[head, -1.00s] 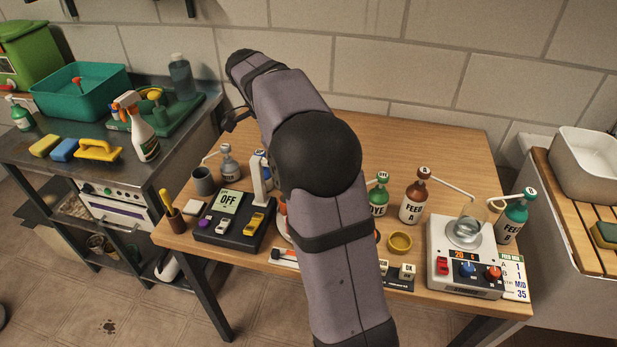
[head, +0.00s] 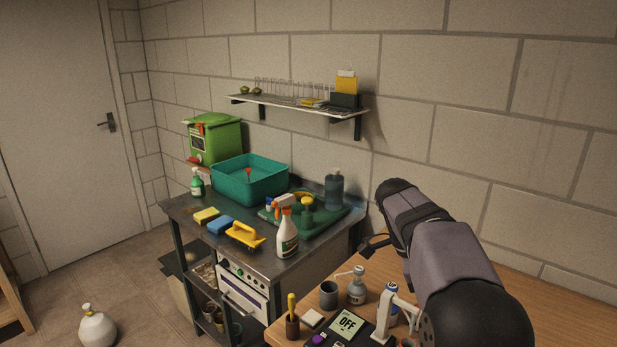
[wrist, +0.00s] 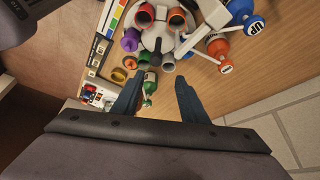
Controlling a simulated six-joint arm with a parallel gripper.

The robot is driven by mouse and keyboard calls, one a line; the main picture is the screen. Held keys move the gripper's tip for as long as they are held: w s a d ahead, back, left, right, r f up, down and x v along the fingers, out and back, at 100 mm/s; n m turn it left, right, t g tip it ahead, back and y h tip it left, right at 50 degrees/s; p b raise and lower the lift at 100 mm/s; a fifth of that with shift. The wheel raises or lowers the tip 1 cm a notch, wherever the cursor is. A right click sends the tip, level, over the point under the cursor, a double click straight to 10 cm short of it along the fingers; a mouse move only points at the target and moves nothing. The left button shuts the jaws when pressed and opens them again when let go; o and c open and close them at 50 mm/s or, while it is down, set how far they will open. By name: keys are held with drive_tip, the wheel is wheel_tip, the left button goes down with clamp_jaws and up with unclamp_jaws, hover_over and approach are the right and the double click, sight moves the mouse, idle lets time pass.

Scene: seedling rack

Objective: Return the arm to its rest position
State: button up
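My gripper (wrist: 160,88) shows in the wrist view with its two dark fingers apart and nothing held between them. It hangs above the wooden table (wrist: 240,95). A green bottle (wrist: 150,84) stands below, seen past the gap between the fingers and apart from them. In the head view my arm rises at the right, bent over the table (head: 520,285); the fingers are not visible there.
A round white stand (wrist: 158,38) with coloured cups lies beneath the gripper, beside a blue-capped bottle (wrist: 254,26) and an orange bottle (wrist: 218,48). In the head view, a scale (head: 345,325), a grey cup (head: 328,294) and a spray bottle (head: 287,232) stand left of my arm.

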drive_tip(key=s+a+f+n+y+p, duration=0.1)
drive_tip(key=s+a+f+n+y, duration=0.1)
drive_tip(key=s+a+f+n, duration=0.4)
drive_tip(key=s+a+f+n+t+y+p, duration=0.1)
drive_tip(key=s+a+f+n, duration=0.5)
drive_tip(key=s+n, duration=0.7)
drive_tip(key=a+n+y+p, duration=0.1)
drive_tip(key=a+n, duration=0.1)
drive_tip(key=shift+a+f+y, duration=0.3)
